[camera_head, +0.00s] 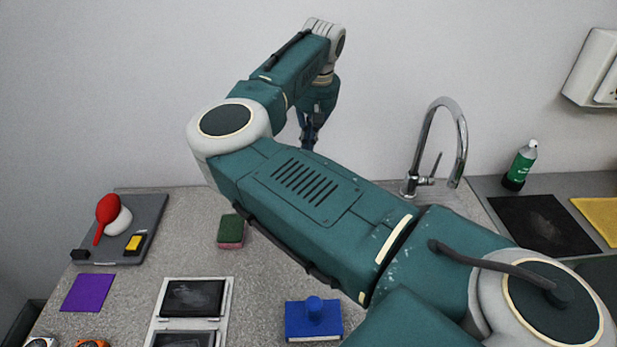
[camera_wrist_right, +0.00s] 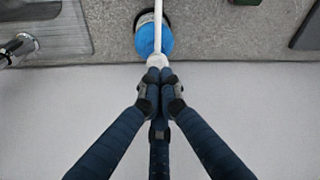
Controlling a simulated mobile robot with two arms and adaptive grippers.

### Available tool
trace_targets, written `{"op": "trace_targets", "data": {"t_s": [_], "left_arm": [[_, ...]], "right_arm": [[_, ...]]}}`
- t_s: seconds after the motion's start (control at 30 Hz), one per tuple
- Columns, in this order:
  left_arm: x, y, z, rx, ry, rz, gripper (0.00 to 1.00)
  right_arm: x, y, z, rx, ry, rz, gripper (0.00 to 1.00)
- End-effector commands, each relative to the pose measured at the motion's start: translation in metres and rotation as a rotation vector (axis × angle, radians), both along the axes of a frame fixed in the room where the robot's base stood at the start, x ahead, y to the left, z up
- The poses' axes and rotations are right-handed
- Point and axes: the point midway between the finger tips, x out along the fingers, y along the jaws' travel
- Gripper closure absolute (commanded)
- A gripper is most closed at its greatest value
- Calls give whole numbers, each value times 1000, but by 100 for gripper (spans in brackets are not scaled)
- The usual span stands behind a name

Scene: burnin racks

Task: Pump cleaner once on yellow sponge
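In the right wrist view a blue bottle (camera_wrist_right: 152,38) with a white pump top and a long white nozzle (camera_wrist_right: 158,18) stands by the counter's back edge. My right gripper (camera_wrist_right: 158,72) has its dark fingers drawn together at the white pump top; I cannot tell whether they grip it or only touch it. In the head view my right gripper (camera_head: 310,130) points down near the wall, and my arm hides the bottle. No clearly yellow sponge shows. A green and red sponge (camera_head: 231,231) lies on the counter. My left gripper is not in view.
A grey tray (camera_head: 160,215) at left holds a red item, a white item and a small yellow-black item (camera_head: 136,243). A blue block with a knob (camera_head: 314,318) lies in front. The tap (camera_head: 460,140), green bottle (camera_head: 520,167) and flat yellow piece (camera_head: 600,218) are at right.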

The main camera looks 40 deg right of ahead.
Motion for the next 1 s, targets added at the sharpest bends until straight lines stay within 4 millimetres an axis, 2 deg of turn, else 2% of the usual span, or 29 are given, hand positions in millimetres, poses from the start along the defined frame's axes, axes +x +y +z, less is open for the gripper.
{"op": "trace_targets", "data": {"t_s": [0.53,1.0], "left_arm": [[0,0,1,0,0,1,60],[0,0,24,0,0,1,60]], "right_arm": [[0,0,3,-1,-2,0,100],[1,0,48,-1,-3,0,100]]}}
